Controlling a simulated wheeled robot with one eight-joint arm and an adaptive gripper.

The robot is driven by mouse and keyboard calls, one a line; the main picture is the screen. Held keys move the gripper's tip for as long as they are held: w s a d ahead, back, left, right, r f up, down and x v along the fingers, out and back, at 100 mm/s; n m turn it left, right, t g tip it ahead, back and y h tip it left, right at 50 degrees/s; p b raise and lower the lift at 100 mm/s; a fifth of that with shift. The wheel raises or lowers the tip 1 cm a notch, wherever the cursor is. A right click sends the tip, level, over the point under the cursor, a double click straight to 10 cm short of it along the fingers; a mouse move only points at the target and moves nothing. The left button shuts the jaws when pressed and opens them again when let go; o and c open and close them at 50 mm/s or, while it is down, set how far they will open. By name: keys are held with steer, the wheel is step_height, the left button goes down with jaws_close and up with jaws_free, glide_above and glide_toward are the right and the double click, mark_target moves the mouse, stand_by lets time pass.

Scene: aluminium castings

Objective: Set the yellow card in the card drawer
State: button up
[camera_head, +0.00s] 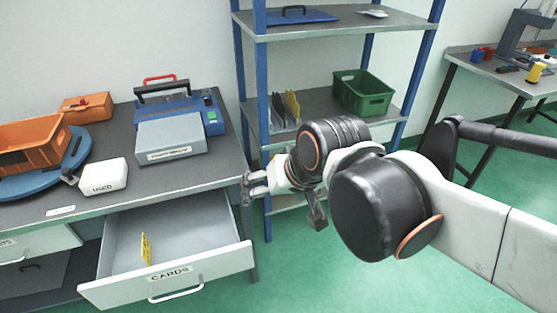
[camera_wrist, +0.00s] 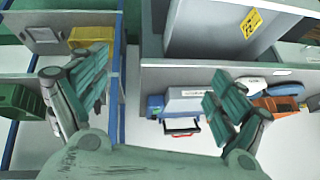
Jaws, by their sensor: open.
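The yellow card (camera_head: 146,249) is inside the open drawer labelled CARDS (camera_head: 192,276), left of its middle and close to the front panel. It looks upright or steeply tilted; whether it touches the front panel I cannot tell. In the wrist view the yellow card (camera_wrist: 252,22) shows dark print, inside the pale drawer (camera_wrist: 195,28). My gripper (camera_head: 248,187) is at the drawer's right side, apart from the card. In the wrist view my gripper (camera_wrist: 160,88) has its fingers wide apart, with nothing between them.
On the bench above the drawer are a grey and blue machine (camera_head: 172,138), a white box marked USED (camera_head: 103,177) and an orange bin (camera_head: 32,142). A blue-posted shelf (camera_head: 262,95) with a green crate (camera_head: 362,93) stands behind my arm. Much of the drawer floor is bare.

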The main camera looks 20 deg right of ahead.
steer(key=shift+s+d+r+n+t+h, duration=0.1)
steer(key=shift+s+d+n+t+h, duration=0.15)
steer(key=shift+s+d+n, duration=0.45)
steer(key=shift+s+d+n+t+h, duration=0.15)
steer(key=shift+s+d+n+h, duration=0.35)
steer(key=shift+s, duration=0.35)
